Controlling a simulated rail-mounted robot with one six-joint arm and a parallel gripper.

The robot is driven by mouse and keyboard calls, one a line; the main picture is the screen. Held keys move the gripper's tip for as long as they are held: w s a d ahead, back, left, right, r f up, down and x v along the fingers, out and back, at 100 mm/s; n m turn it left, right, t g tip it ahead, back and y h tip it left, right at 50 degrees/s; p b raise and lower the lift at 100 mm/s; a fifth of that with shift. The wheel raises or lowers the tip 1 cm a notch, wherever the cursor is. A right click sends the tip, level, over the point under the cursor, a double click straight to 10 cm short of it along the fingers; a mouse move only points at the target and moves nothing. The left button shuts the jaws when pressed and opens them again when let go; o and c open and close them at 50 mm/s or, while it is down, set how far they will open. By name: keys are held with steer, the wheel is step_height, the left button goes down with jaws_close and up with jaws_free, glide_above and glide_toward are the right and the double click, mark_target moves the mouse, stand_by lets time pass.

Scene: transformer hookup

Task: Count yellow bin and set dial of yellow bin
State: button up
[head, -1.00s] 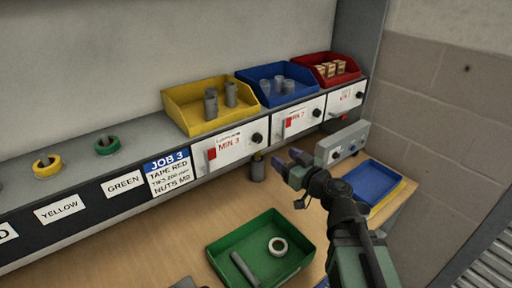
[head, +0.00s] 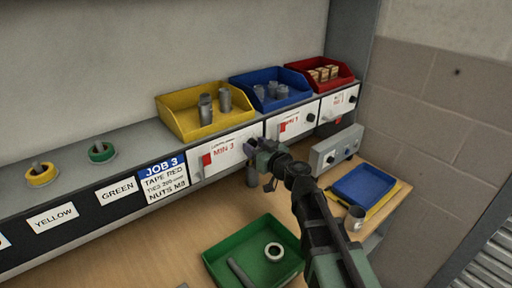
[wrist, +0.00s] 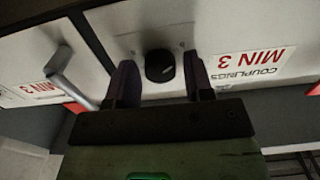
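The yellow bin (head: 175,122) stands on the shelf in the head view. Two upright grey couplings (head: 205,108) show in it; its near wall may hide more. Below it is a white panel (head: 232,152) reading MIN 3. In the wrist view, upside down, the panel's label (wrist: 250,63) reads COUPLINGS MIN 3, and beside it is a black dial (wrist: 160,66). My gripper (head: 260,152) is open in front of this panel. In the wrist view its two fingers stand either side of the dial, with gaps. In the head view the gripper hides the dial.
The blue bin (head: 240,88) and red bin (head: 300,67) stand to the right, with panels below. A grey box with knobs (head: 325,158), a blue tray (head: 365,187) and a metal cup (head: 354,219) lie right of my arm. A green tray (head: 213,258) is in front.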

steer(key=c, duration=0.7)
steer(key=shift+o, duration=0.2)
